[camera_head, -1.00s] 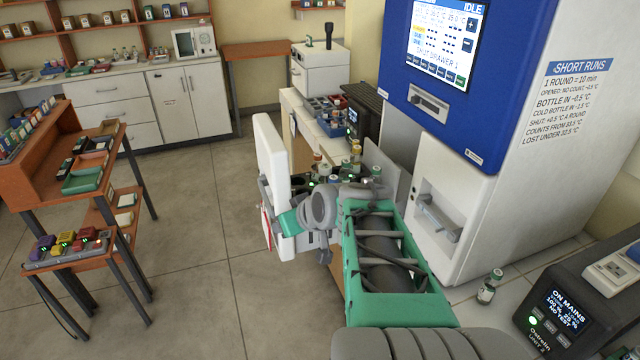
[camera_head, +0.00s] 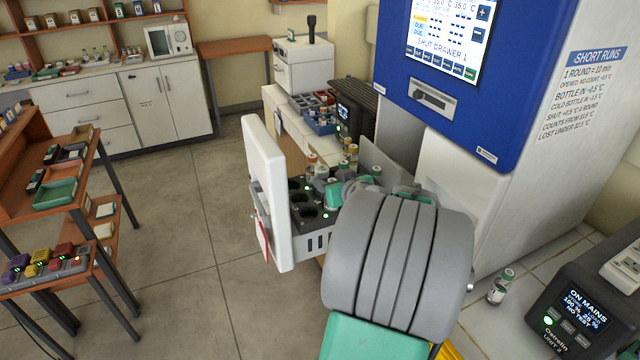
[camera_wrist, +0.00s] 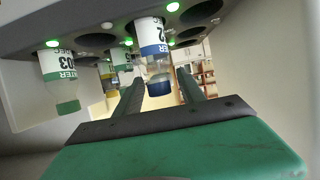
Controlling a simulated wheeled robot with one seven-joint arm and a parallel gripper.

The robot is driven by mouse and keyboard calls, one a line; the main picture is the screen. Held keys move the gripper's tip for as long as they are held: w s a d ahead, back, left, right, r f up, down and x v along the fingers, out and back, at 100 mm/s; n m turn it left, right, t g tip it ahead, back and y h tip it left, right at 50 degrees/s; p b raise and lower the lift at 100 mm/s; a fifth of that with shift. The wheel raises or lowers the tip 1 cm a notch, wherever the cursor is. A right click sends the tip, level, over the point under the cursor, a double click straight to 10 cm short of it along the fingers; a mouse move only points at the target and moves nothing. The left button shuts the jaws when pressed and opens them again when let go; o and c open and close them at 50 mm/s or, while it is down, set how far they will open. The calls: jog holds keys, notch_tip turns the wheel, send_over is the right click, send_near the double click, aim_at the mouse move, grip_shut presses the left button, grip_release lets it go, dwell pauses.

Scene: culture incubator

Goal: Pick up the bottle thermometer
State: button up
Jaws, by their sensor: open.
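I cannot tell for certain which bottle is the bottle thermometer. Several bottles stand in the dark rack of the open drawer (camera_head: 318,240). In the wrist view, which looks tilted or inverted, a bottle with a white label and blue band (camera_wrist: 152,36) is between or just beyond the fingers of my gripper (camera_wrist: 160,80). The fingers are apart, and contact cannot be told. A bottle with a green end and a label reading 03 (camera_wrist: 60,80) is to the left.
The drawer's white front panel (camera_head: 266,190) stands out left of the rack. The blue and white incubator (camera_head: 480,70) rises at right. A small bottle (camera_head: 500,288) stands on the counter beside a dark power unit (camera_head: 575,310).

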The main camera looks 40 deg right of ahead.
aim_at(325, 178)
jog(key=p+x, duration=0.1)
jog(key=x, duration=0.3)
jog(key=shift+w+f, duration=0.1)
jog(key=shift+c, duration=0.5)
grip_shut()
